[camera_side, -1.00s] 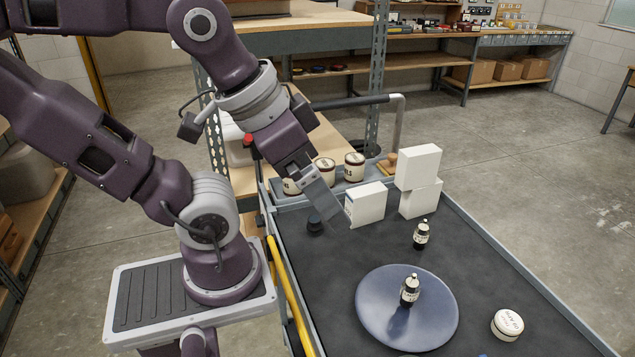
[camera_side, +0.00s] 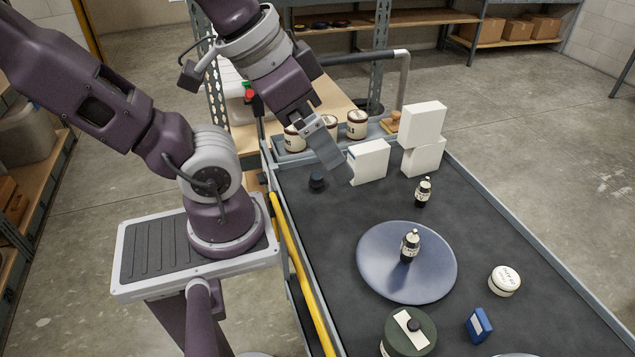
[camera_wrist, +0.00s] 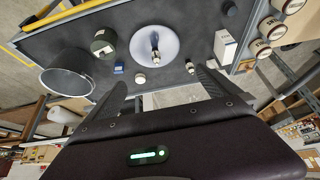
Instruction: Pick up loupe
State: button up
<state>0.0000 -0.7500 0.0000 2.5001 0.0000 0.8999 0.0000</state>
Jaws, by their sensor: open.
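A small dark round object (camera_side: 317,182), perhaps the loupe, stands on the dark cart top (camera_side: 330,235) near its left edge. It also shows at the upper right of the wrist view (camera_wrist: 230,9). A black piece (camera_side: 413,325) lies on a white label on the green round tin (camera_side: 398,345); I cannot tell whether it is separate. My gripper (camera_side: 343,172) is open and empty, tilted down above the cart's far left part, beside the white boxes and apart from the dark object. Both fingers show in the wrist view (camera_wrist: 162,86).
White boxes (camera_side: 422,124) stand at the back. Labelled jars (camera_side: 356,125) stand on a tray behind. A blue plate (camera_side: 383,275) carries a dark bottle (camera_side: 410,245); another bottle (camera_side: 423,191) stands behind it. A white round jar (camera_side: 504,281) and blue box (camera_side: 478,325) are nearer.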

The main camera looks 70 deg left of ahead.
jog(key=c, duration=1)
jog(key=shift+o, duration=0.2)
jog(key=m+g+y, duration=0.8)
jog(key=g, duration=0.1)
send_over(317, 182)
jog(key=w+d, duration=0.1)
jog(key=d, duration=0.8)
notch_tip(317, 182, down, 17)
jog(key=a+f+m+y, duration=0.1)
jog(key=a+f+m, duration=0.1)
jog(key=f, duration=0.1)
jog(key=a+f+m+y, duration=0.2)
jog(key=a+f, duration=0.1)
jog(key=a+f+m+y, duration=0.1)
jog(key=a+f+m, duration=0.1)
jog(key=f, duration=0.2)
jog(key=shift+w+a+f+g+y, duration=0.1)
jog(key=shift+w+a+g+y, duration=0.1)
jog(key=shift+w+g+y, duration=0.2)
jog(key=shift+m, duration=0.3)
jog(key=x, duration=0.2)
jog(key=f+x, duration=0.1)
jog(key=x, duration=0.4)
jog(key=shift+s+f, duration=0.15)
jog(key=shift+f, duration=0.15)
jog(key=shift+c, duration=0.3)
